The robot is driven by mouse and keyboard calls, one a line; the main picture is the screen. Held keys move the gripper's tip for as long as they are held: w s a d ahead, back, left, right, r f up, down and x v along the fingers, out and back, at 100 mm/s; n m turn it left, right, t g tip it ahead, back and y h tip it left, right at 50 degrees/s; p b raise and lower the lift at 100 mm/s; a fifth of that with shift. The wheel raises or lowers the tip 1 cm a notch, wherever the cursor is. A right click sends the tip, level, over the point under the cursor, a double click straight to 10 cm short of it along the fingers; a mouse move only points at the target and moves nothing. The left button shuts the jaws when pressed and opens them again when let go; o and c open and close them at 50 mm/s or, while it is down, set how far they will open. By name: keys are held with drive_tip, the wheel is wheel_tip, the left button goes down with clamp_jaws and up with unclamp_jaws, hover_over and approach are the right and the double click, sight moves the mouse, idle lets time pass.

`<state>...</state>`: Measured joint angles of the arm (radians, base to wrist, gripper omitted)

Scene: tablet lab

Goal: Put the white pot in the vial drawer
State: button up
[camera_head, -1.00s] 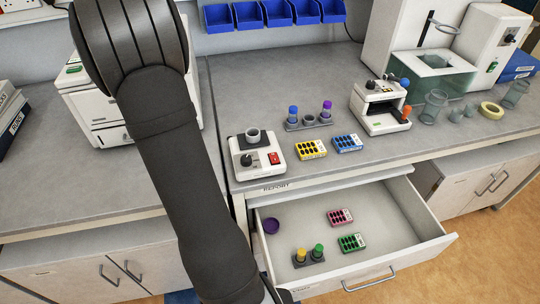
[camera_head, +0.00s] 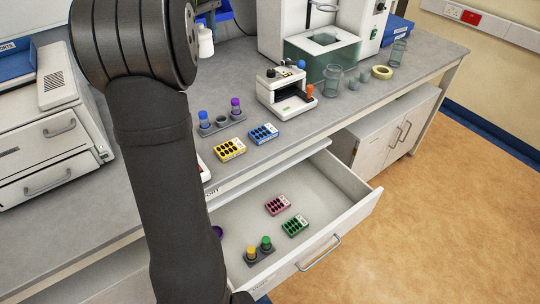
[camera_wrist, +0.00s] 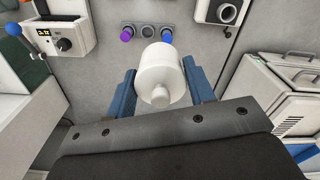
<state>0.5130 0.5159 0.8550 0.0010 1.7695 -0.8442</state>
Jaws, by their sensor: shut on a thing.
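The white pot (camera_wrist: 160,72) is between the two blue fingers of my gripper (camera_wrist: 160,85) in the wrist view, its narrow knob towards the camera. My gripper is shut on it, above the rear of the counter. The vial drawer (camera_head: 333,196) stands open below the counter. It holds a grey rack with yellow-capped and green-capped vials (camera_head: 259,246), a pink box (camera_head: 277,205), a green box (camera_head: 295,226) and a partly hidden purple round item (camera_head: 217,231).
On the counter are a rack with blue and purple vials (camera_head: 221,123), a yellow box (camera_head: 229,150), a blue box (camera_head: 263,134) and a white device (camera_head: 286,92). Glass beakers (camera_head: 333,77) stand farther right. The drawer's rear right floor is clear. My arm hides its left side.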

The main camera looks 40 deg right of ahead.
drive_tip(key=s+d+m, duration=0.3)
drive_tip(key=s+d, duration=1)
drive_tip(key=d, duration=0.2)
drive_tip(key=m, duration=0.3)
hover_over(317, 210)
drive_tip(key=shift+s, duration=0.25)
drive_tip(key=f, duration=6)
drive_tip(key=shift+w+f, duration=0.15)
drive_tip(key=shift+w, duration=0.05)
drive_tip(key=shift+f, duration=0.15)
drive_tip(key=o, duration=0.9)
wheel_tip(317, 210, up, 12)
drive_tip(key=shift+r, duration=0.2)
